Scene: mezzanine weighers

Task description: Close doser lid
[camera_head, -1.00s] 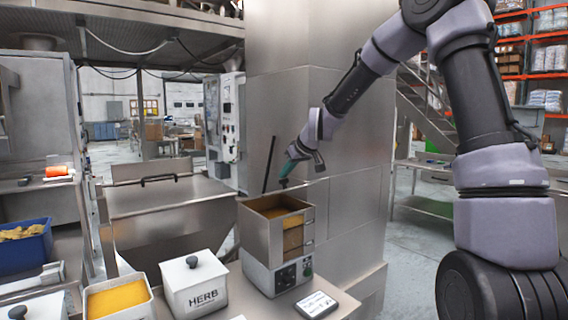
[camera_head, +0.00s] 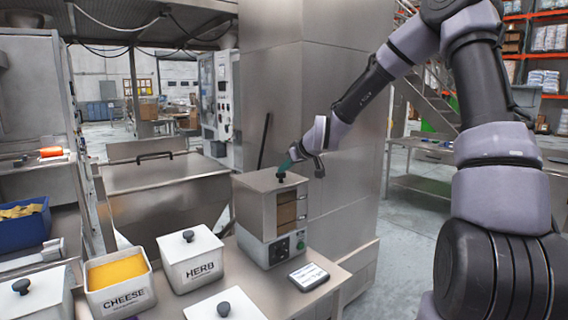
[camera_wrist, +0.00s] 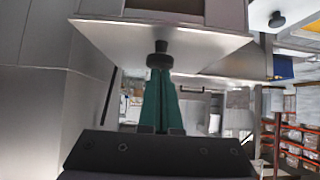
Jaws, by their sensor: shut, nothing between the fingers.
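The doser (camera_head: 266,213) is a steel box with a front window and a control panel, standing on the counter. Its flat steel lid (camera_head: 262,180) lies across the top and the opening no longer shows. The lid has a black knob (camera_head: 280,175). My gripper (camera_head: 284,168) has teal fingers and is at the knob.
On the counter stand a white HERB bin (camera_head: 190,260) with its lid on and an open CHEESE bin (camera_head: 118,284). A small label device (camera_head: 309,277) lies right of them. A steel column (camera_head: 335,150) rises close behind the doser. A large hopper (camera_head: 165,200) stands to the left.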

